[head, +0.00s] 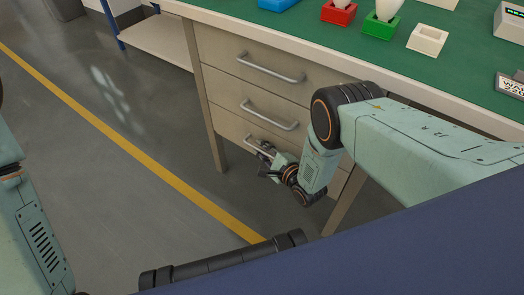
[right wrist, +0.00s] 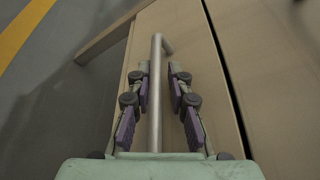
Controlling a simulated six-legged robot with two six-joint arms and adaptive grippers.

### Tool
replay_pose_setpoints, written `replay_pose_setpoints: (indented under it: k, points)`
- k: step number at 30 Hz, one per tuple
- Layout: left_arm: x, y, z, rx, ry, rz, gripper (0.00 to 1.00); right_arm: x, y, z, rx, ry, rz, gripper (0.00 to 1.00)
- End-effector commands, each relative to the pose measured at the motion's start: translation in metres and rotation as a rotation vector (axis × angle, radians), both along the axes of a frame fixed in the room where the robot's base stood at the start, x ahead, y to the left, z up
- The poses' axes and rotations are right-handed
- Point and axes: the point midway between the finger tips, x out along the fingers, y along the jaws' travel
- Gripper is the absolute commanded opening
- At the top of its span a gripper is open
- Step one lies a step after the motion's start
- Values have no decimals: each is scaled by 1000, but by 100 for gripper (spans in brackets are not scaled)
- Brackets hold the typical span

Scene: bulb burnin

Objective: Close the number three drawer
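The desk's drawer unit has three stacked beige drawers with silver bar handles. The lowest is the number three drawer by position (head: 235,128); no number is legible. Its front looks about in line with the others, but my arm covers part, so I cannot tell if it is slightly open. My right gripper (head: 266,158) is at its handle (head: 252,143). In the right wrist view the purple-padded fingers of the right gripper (right wrist: 158,85) stand apart on both sides of the handle bar (right wrist: 156,100), with a visible gap on the right. My left gripper is out of view.
The upper drawer (head: 225,50) and middle drawer (head: 220,92) look shut. The green bench top (head: 340,50) holds a red socket (head: 338,14), a green socket (head: 381,27) and a white block (head: 427,40). The desk leg (head: 203,90) stands left of the drawers. Grey floor there is clear.

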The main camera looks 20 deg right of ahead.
Motion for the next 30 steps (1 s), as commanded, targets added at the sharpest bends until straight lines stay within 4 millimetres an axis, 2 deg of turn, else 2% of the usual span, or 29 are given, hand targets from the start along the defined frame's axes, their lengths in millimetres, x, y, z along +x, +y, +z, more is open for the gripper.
replay_pose_setpoints:
  k: [9, 21, 30]
  points:
    - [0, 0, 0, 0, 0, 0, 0, -6, -2, 0, 0, 2, -2, 20]
    - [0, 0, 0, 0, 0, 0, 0, -54, -19, 11, 0, 5, -3, 20]
    - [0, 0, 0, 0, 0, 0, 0, -70, -24, 16, 0, 2, -1, 20]
